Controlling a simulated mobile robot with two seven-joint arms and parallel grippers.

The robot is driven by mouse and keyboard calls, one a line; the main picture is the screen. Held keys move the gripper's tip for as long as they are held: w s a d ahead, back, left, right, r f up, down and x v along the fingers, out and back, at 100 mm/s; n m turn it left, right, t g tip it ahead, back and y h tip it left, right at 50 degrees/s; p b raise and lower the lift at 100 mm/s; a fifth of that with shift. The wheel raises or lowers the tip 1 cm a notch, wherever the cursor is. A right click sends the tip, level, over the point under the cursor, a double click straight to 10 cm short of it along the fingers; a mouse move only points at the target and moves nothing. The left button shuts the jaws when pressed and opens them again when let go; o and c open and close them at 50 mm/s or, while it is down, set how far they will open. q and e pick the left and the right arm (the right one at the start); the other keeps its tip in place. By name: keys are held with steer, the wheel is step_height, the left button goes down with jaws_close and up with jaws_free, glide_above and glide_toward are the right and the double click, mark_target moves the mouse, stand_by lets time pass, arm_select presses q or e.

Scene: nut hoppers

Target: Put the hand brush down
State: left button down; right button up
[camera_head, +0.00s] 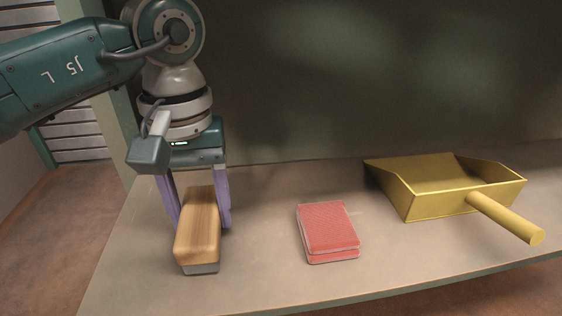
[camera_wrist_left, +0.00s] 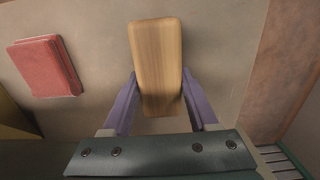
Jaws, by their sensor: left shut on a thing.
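The hand brush (camera_head: 199,228) has a wooden block back with a grey strip along its underside. It is at the left of the shelf in the head view, and its wooden top fills the middle of the left wrist view (camera_wrist_left: 157,62). My left gripper (camera_head: 199,214) points down with its purple fingers on either side of the brush, shut on it. It also shows in the left wrist view (camera_wrist_left: 160,108). The brush is at or just above the shelf surface; I cannot tell whether it touches. My right gripper is not in view.
On the shelf (camera_head: 265,265), a stack of red cards or pads (camera_head: 328,228) lies right of the brush. A yellow scoop (camera_head: 430,205) stands farther right, its handle toward the front edge. Bare surface lies between brush and red stack. A dark wall (camera_head: 330,90) rises behind.

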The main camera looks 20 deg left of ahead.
arm_select(q)
steer(key=shift+w+f, duration=0.15)
steer(key=shift+f, duration=0.2)
steer(key=shift+a+r, duration=0.1)
steer(key=shift+r, duration=0.05)
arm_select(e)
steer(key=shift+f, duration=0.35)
